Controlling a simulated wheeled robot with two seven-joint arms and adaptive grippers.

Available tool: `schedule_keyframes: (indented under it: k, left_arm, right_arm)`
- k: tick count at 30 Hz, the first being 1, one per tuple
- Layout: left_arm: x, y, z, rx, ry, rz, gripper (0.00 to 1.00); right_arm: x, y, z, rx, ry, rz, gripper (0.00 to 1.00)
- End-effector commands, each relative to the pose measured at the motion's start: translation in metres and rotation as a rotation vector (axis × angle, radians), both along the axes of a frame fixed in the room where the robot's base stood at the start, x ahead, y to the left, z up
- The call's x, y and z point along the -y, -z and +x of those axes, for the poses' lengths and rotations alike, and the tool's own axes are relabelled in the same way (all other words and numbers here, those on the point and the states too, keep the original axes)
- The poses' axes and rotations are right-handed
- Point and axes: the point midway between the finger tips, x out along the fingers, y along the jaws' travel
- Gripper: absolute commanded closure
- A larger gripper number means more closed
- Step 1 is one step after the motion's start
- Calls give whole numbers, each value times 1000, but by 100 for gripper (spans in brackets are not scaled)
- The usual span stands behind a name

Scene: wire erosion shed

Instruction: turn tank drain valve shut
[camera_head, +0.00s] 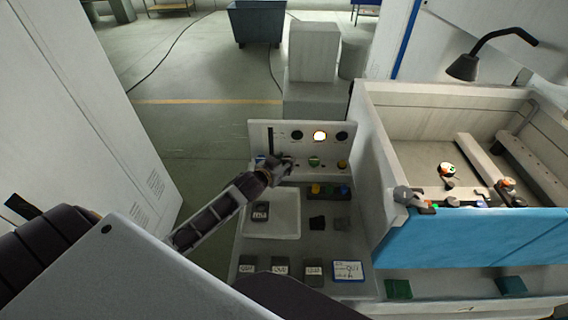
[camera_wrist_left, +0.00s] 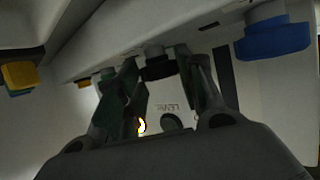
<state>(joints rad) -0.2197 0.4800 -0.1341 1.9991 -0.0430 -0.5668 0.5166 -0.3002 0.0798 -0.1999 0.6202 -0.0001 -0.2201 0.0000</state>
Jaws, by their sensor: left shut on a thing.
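My left gripper (camera_head: 279,168) reaches in from the left to an upright control panel (camera_head: 260,134). In the left wrist view, the two fingers (camera_wrist_left: 158,80) close around a black knob (camera_wrist_left: 158,66) on the panel. The fingers partly cover it, and its turn angle is unclear. A blue knob (camera_wrist_left: 272,38) is beside it, to the right in that view. In the head view, a green knob (camera_head: 314,161) and a yellow knob (camera_head: 342,163) sit to the right of the gripper. No readable label marks the drain valve. My right gripper does not show.
A lit round gauge (camera_head: 320,136) sits between dark ones above the knobs. A white tray (camera_head: 287,232) and several small blocks are on the bench below. A walled tank (camera_head: 430,98) stands at the right, and a tall white cabinet (camera_head: 75,110) at the left.

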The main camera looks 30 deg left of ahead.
Motion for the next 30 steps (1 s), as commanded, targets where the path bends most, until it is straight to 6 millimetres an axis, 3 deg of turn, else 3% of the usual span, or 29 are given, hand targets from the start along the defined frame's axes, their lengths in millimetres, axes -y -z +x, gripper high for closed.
schedule_keyframes:
  k: [5, 6, 11, 30]
  left_arm:
    - [0, -1, 1, 3, 0, 1, 86]
    - [0, -1, 1, 3, -1, 1, 59]
    - [0, -1, 0, 2, -1, 0, 40]
    - [0, -3, -9, 0, 0, 0, 40]
  right_arm:
    - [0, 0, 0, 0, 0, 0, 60]
    - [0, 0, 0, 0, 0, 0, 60]
    - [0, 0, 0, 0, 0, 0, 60]
    - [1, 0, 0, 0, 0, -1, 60]
